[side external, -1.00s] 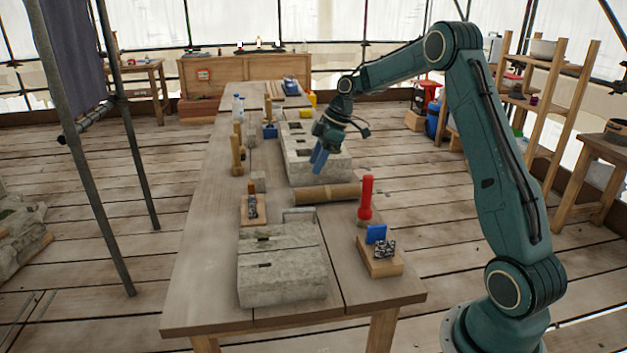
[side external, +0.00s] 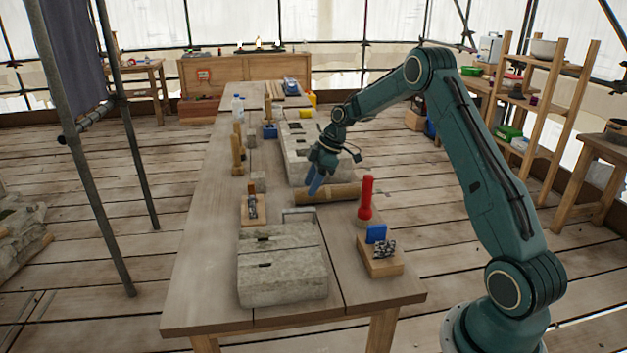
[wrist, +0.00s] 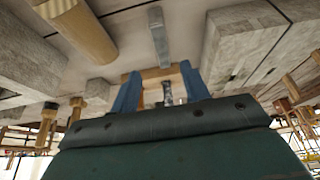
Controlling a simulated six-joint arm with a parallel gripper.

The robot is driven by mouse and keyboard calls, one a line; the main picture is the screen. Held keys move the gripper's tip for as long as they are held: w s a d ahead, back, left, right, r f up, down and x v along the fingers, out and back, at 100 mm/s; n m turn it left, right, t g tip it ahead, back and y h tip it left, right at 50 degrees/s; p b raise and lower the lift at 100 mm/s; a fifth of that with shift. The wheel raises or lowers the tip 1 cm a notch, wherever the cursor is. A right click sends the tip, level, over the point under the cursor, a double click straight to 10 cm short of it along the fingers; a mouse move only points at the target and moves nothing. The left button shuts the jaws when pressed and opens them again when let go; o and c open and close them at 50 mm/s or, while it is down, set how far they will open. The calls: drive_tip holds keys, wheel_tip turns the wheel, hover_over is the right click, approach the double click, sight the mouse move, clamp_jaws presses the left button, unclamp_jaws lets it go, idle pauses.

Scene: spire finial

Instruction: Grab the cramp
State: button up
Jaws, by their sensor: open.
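The cramp (side external: 298,212) is a thin grey metal bar with a bent end. It lies on the table just behind the near stone block (side external: 283,280). In the wrist view the cramp (wrist: 158,38) shows as a grey bar beyond the fingertips, between a wooden roller and a stone block. My gripper (side external: 315,185) hangs by the wooden roller, farther back on the table than the cramp. In the wrist view its two blue fingers (wrist: 160,82) are apart and hold nothing. The cramp is clear of the fingers.
The wooden roller (side external: 335,193) lies across the table near my fingers. A small board with a metal piece (side external: 253,210) is left of the cramp. A red tool (side external: 366,198) stands to the right, near a wooden block with a blue part (side external: 381,266). A long stone (side external: 297,160) lies behind.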

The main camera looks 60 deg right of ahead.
sight(299, 209)
drive_tip(key=shift+x, duration=1.6)
drive_tip(key=shift+a+f, duration=0.1)
drive_tip(key=shift+x, duration=2.45)
drive_tip(key=shift+a, duration=0.1)
drive_tip(key=shift+c, duration=0.5)
clamp_jaws()
